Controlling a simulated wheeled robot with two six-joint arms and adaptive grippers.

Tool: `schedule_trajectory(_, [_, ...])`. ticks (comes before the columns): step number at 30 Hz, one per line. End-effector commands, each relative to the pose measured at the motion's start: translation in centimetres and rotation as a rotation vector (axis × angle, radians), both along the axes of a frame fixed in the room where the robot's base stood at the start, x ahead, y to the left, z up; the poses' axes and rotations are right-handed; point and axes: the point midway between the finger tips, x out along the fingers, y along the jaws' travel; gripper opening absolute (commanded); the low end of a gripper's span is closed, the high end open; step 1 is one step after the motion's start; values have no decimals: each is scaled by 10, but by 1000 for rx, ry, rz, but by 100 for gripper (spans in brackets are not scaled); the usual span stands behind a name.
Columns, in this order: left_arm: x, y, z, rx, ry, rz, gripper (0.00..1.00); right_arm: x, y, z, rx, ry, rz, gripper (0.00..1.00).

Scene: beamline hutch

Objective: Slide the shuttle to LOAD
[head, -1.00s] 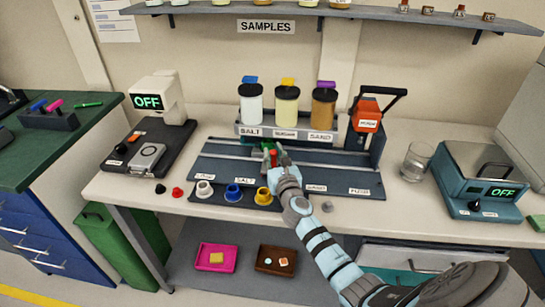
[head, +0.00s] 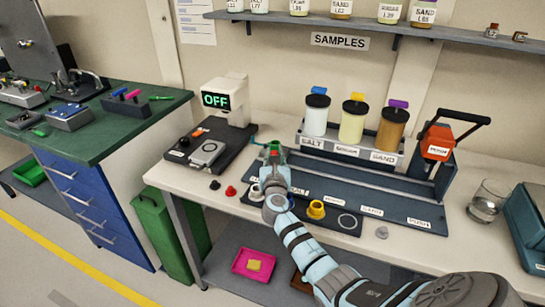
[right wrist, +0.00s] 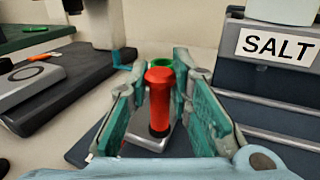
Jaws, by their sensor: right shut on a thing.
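My right gripper is shut on the red handle, one finger on each side. The shuttle is at the left end of the dark rail (head: 400,190), left of the SALT jar (head: 316,120). The LOAD label is hidden behind my right arm. My left gripper is not in view.
An instrument reading OFF (head: 215,100) stands on a dark base just left of the rail. An orange press labelled PUSH (head: 438,142) stands at the right, with a glass (head: 488,200) beyond.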

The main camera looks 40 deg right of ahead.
Motion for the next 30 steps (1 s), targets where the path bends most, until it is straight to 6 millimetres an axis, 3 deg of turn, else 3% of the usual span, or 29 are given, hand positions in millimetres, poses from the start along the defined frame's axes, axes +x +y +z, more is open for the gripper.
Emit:
schedule_trajectory(9, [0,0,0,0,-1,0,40,4,2,7,-3,-11,7,0])
schedule_trajectory(10, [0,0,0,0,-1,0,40,4,2,7,-4,-12,7,21])
schedule_trajectory(13, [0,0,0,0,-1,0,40,3,2,6,-3,-11,8,35])
schedule_trajectory(23, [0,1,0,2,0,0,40,-1,3,3,-2,-7,5,35])
schedule_trajectory(26, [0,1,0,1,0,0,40,-13,13,2,-1,-7,6,35])
schedule_trajectory(30, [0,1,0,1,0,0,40,-43,35,2,1,-7,8,35])
